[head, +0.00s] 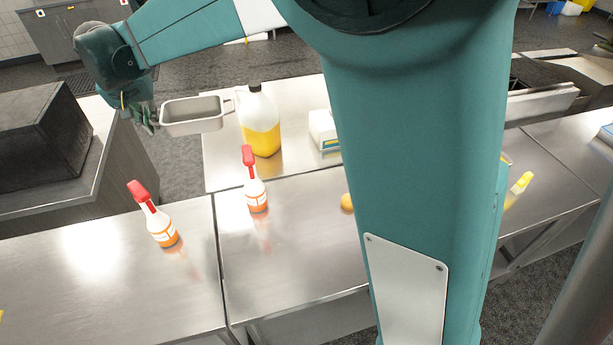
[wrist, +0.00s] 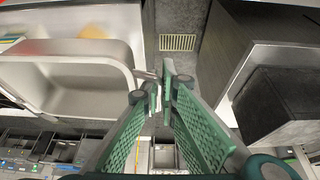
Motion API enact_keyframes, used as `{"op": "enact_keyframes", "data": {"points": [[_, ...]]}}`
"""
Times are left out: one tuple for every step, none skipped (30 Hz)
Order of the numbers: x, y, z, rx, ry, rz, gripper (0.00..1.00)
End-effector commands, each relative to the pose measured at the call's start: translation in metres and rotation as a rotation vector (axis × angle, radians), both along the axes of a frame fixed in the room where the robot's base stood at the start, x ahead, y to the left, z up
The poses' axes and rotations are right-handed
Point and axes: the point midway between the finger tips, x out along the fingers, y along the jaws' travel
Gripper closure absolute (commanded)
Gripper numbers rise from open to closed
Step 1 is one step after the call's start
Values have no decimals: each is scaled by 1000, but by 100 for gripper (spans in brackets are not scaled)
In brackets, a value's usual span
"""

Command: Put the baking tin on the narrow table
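The baking tin (head: 193,128) is a light grey rectangular pan with loop handles, upright and in the air at the upper left of the head view. It also shows large at the left of the wrist view (wrist: 85,90). My gripper (head: 150,118) is at the tin's left end. In the wrist view its green fingers (wrist: 166,78) are closed together on the tin's near handle. The tin hangs over the floor gap, its right end by the steel table (head: 222,172) with the jug. I cannot tell for sure which table is the narrow one.
A jug of yellow liquid (head: 260,125) stands just right of the tin. Red-topped spray bottles (head: 255,190) (head: 160,225) stand on the nearer tables. A dark box (head: 40,135) sits on a counter at left. My arm hides the middle. The front-left table (head: 90,270) is mostly clear.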

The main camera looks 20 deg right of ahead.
Motion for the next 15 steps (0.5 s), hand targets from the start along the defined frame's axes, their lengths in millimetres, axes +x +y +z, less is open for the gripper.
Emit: {"op": "enact_keyframes", "data": {"points": [[4, -18, 0, -1, 0, -4, 100], [6, -26, 1, -1, 0, -4, 100], [8, -38, 1, -1, 0, -3, 100], [10, -47, 1, -2, 0, -3, 100], [11, -55, 1, -2, 0, -3, 100], [13, -67, 2, -2, 0, -1, 100], [15, -76, 2, -1, 1, -2, 100], [16, -84, 2, -2, 1, -1, 100], [17, -96, 2, -2, 0, -1, 100], [18, -104, 2, -2, 0, -1, 100], [19, -112, 3, -3, 0, 1, 100], [20, -124, 3, -3, -1, 0, 100], [21, -132, 3, -3, -1, 2, 100], [22, -141, 3, -3, 0, 2, 100], [23, -152, 3, -3, 0, 2, 100]]}}
